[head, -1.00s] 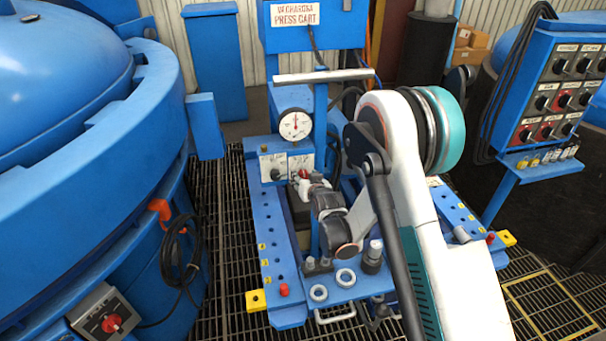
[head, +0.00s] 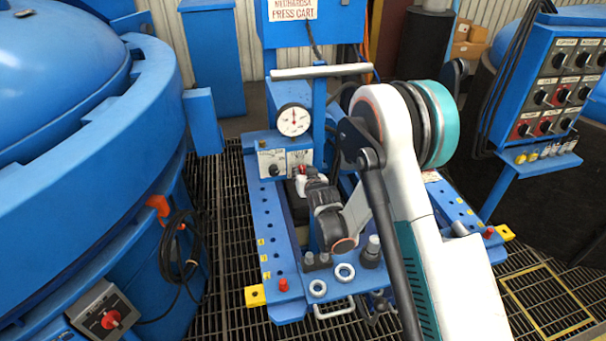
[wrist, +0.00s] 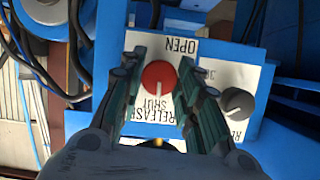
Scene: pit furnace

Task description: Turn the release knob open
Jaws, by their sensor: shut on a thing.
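The release knob (wrist: 159,76) is a round red knob with a white pointer mark on a white label plate (wrist: 183,50) in the wrist view. The plate is seen upside down, with OPEN at the top and RELEASE and SHUT at the bottom. The pointer mark seems to lie toward SHUT. My gripper (wrist: 158,88) has one finger on each side of the knob and is shut on it. In the head view, the gripper (head: 302,183) is at the front of the press cart's panel, and my wrist partly hides it.
A grey knob (wrist: 238,103) on a second plate sits close beside the release knob. A pressure gauge (head: 293,119) stands above the panel. The cart's handle bar (head: 322,71) crosses behind. Rings (head: 344,272) and pegs stand on the cart's front. A large blue vessel (head: 80,190) is at left.

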